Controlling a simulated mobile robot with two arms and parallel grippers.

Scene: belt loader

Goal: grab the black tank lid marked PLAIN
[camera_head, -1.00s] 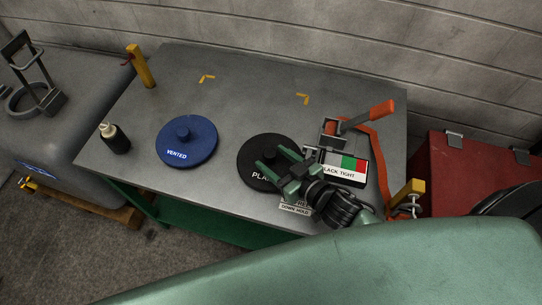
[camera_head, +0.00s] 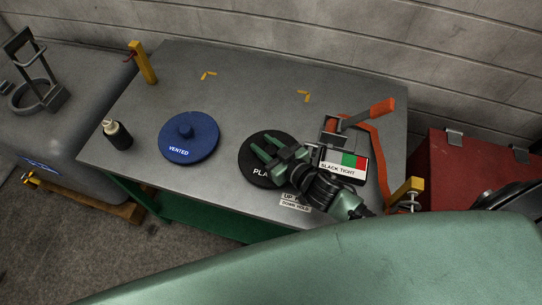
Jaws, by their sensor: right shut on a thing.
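The black tank lid (camera_head: 250,160) lies on the grey metal table, with the letters "PLA" showing and the rest of its marking hidden by my right gripper. My right gripper (camera_head: 264,153) reaches in from the right over this lid. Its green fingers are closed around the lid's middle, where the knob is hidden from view. The blue lid marked VENTED (camera_head: 188,138) lies to the left, apart from the gripper. My left gripper does not show.
A ratchet with an orange handle (camera_head: 380,108), an orange strap and a SLACK/TIGHT sign (camera_head: 342,167) stand right of the gripper. A black bottle (camera_head: 117,135) and yellow post (camera_head: 143,63) stand at left. The table's (camera_head: 240,80) back middle is mostly clear, with yellow corner marks.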

